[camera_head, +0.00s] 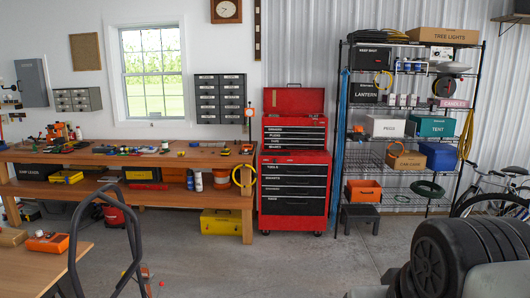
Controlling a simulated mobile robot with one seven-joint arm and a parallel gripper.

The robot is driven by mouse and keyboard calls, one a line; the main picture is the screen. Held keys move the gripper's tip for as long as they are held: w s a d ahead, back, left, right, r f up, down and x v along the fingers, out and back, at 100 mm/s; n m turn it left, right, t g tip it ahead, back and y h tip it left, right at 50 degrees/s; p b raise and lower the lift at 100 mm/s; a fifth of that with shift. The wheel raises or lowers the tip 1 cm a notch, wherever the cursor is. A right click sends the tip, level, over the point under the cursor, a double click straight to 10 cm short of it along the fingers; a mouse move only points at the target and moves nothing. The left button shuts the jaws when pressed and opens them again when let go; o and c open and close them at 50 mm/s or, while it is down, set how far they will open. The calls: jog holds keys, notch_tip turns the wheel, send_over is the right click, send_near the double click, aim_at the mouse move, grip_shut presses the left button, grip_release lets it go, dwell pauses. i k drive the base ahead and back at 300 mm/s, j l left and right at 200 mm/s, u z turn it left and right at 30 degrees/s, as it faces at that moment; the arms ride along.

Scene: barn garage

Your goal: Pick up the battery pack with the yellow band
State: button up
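I cannot make out a battery pack with a yellow band for certain. Several small tools and parts lie on the long wooden workbench (120,160) along the back wall, too small to tell apart. Some of these have yellow or orange parts. An orange open-topped box (47,241) with small items in it sits on the near wooden table (28,270) at the lower left; its contents are unclear. My gripper is not in view.
A dark curved tubular handle (103,192) rises in the left foreground. A red tool chest (293,187) and a loaded wire shelf rack (400,166) stand at the back. Stacked black tires (440,264) fill the lower right. The concrete floor (285,262) between is mostly clear.

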aim_at(226, 151)
jog(key=i+j+u, duration=0.1)
jog(key=i, duration=0.4)
jog(key=i+j+z, duration=0.1)
jog(key=i, duration=1.5)
jog(key=i+u, duration=0.2)
jog(key=i, duration=0.55)
jog(key=i+l+u, duration=0.25)
jog(key=i, duration=0.5)
jog(key=i+j+u, duration=0.15)
jog(key=i+u, duration=0.35)
jog(key=i, duration=0.95)
jog(key=i+j+z, duration=0.45)
jog(key=i, duration=0.25)
jog(key=i+j+z, duration=0.5)
jog(key=j, duration=0.3)
jog(key=i, duration=0.1)
